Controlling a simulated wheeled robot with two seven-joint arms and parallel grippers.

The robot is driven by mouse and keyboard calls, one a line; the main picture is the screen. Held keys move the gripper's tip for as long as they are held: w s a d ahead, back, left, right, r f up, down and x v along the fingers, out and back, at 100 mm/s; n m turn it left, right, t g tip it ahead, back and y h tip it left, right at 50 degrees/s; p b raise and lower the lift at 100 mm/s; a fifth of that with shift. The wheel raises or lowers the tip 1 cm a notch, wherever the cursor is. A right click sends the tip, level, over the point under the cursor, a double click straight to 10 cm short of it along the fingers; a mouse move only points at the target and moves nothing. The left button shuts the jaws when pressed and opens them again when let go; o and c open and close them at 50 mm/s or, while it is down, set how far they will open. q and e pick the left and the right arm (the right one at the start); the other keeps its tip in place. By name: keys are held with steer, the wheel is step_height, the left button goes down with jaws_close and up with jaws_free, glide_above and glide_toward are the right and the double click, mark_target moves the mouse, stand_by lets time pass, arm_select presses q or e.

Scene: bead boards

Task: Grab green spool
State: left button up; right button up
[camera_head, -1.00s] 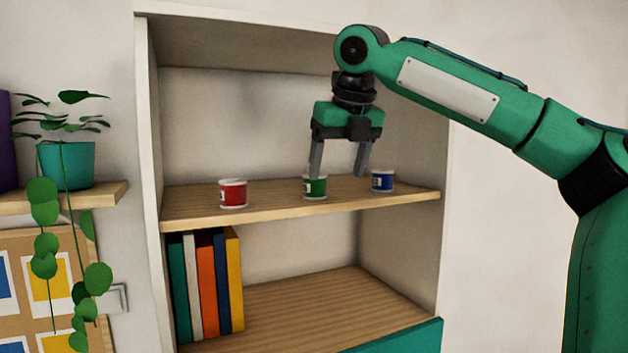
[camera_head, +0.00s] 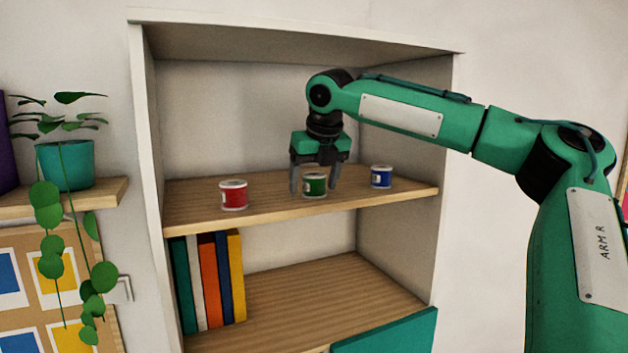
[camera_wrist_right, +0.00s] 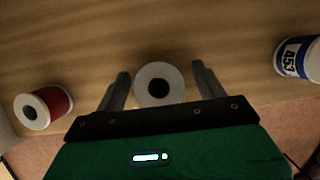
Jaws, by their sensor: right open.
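The green spool (camera_head: 314,186) stands upright on the upper wooden shelf, between the red spool (camera_head: 233,195) and the blue spool (camera_head: 381,177). My right gripper (camera_head: 315,189) is open, pointing down, with one finger on either side of the green spool. In the right wrist view, the green spool's white round top with its dark hole (camera_wrist_right: 159,84) shows between the two open fingers, with gaps on both sides; its green side is hidden there. My left gripper is not in view.
The wooden shelf (camera_head: 270,205) has side walls and a top panel (camera_head: 300,35) above my arm. Books (camera_head: 208,280) stand on the shelf below. A potted plant (camera_head: 66,165) is outside the cabinet at left. The shelf behind the spools is clear.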

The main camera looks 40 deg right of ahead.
steer(key=shift+f, duration=0.15)
steer(key=shift+s, duration=0.1)
steer(key=c, duration=1.1)
steer(key=shift+r, duration=0.2)
